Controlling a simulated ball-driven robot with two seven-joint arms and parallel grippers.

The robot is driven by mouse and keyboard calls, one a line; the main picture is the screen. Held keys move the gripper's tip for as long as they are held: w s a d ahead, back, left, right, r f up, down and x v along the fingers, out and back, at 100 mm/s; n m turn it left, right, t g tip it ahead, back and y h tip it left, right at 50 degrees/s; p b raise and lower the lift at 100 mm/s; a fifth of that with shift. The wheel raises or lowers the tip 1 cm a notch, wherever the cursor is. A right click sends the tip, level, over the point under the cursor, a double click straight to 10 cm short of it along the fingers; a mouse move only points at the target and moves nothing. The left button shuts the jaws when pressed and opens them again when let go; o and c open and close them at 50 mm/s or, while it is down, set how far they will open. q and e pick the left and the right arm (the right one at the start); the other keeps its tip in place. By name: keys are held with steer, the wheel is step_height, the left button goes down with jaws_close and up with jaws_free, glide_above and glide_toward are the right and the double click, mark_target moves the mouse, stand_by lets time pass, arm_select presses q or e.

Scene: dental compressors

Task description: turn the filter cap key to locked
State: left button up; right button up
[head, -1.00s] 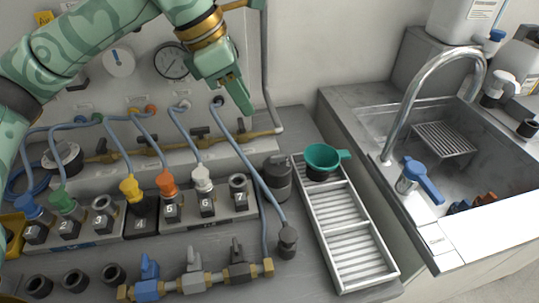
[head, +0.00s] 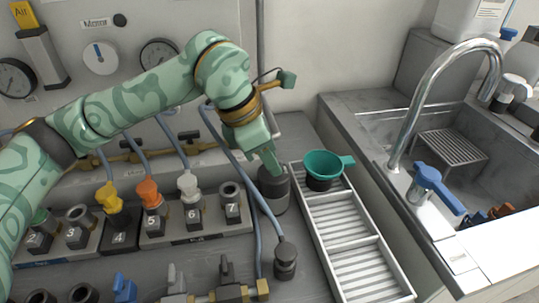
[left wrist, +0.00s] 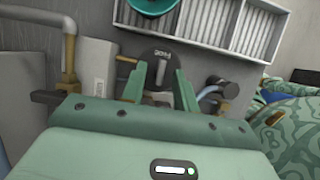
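The filter is a dark grey canister (head: 274,187) on the bench, left of the slatted tray. In the left wrist view its dark cap (left wrist: 158,55) carries small white lettering, too small to read surely. A narrow pale metal piece (left wrist: 161,73), seemingly the key, shows between my fingers. My left gripper (head: 272,165) points down at the canister's top; in the left wrist view its green fingers (left wrist: 159,72) stand apart on either side of the key. Contact with the key cannot be told. My right gripper is not in view.
A teal funnel (head: 324,164) sits on a dark cup at the tray's (head: 351,237) back end. A blue hose runs past the canister to a dark fitting (head: 286,260). Numbered sockets (head: 190,222) with plugs stand left. The sink (head: 380,135) and tap lie right.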

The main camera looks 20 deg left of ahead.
arm_select(q)
steer(key=shift+c, duration=0.3)
jaws_close()
